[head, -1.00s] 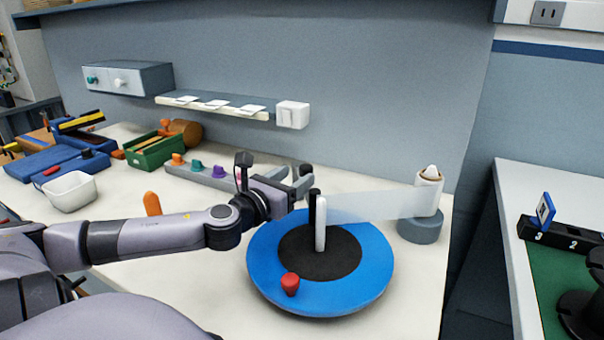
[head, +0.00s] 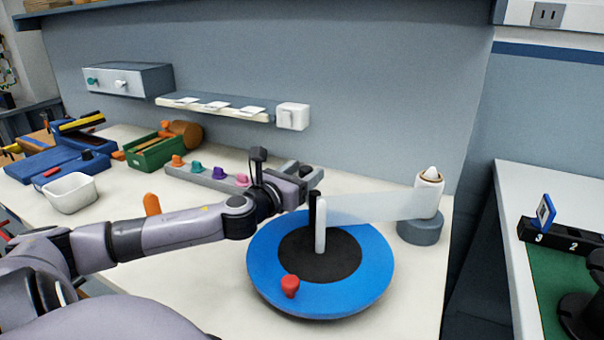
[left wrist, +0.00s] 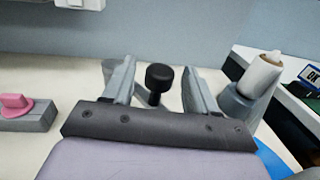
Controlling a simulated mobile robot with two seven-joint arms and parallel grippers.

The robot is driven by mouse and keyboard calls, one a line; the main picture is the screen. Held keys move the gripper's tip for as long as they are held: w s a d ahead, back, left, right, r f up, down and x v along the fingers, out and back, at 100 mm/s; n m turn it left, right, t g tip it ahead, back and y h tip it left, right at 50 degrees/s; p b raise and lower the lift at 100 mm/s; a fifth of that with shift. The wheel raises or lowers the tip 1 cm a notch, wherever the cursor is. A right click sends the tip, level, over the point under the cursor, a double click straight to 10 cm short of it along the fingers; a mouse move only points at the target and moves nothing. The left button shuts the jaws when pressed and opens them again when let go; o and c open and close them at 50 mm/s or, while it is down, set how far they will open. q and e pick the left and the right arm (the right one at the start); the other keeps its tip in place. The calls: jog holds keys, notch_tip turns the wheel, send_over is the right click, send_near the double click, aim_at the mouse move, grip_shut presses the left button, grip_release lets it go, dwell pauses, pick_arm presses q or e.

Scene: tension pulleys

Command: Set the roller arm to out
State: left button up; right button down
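A blue disc (head: 265,268) with a black centre (head: 300,250) and a red knob (head: 290,286) lies on the bench. A white post (head: 320,228) stands near its middle, with a black upright handle (head: 313,207) close beside it. A translucent band (head: 375,208) runs from there to a white roll (head: 428,196) on a grey base. My left gripper (head: 308,182) is above the disc's far edge, close to the black handle. In the left wrist view, its two fingers are apart, with a black knob (left wrist: 158,78) between them, apparently untouched. The knob's mount is partly hidden. My right gripper is out of view.
A grey rail (head: 215,182) with coloured pegs is behind my left forearm. A white bin (head: 70,192), green box (head: 152,152) and blue tools stand at left. A wall shelf (head: 210,106) is above. The bench's front right is clear.

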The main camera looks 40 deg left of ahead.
pick_arm(q)
grip_shut()
jog(key=shift+w+d+r+n+g+y+p, duration=0.15)
jog(key=shift+w+d+n+y+p, duration=0.1)
jog(key=shift+w+n+y+p, duration=0.25)
jog(key=shift+w+d+r+n+g+y+p, duration=0.1)
jog(key=shift+w+d+n+g+y+p, duration=0.15)
jog(key=shift+y+p, duration=0.45)
jog(key=shift+w+d+f+n+g+y+p, duration=0.15)
jog(key=shift+w+n+y+p, duration=0.15)
jog(key=shift+n+y, duration=0.15)
jog(key=shift+w+d+f+n+g+y+p, duration=0.15)
jog(key=shift+w+n+y+p, duration=0.15)
jog(key=shift+y, duration=0.25)
jog(key=shift+o, duration=0.6)
grip_release()
jog(key=shift+r, duration=0.15)
notch_tip(320, 180, up, 20)
jog(key=p, duration=0.3)
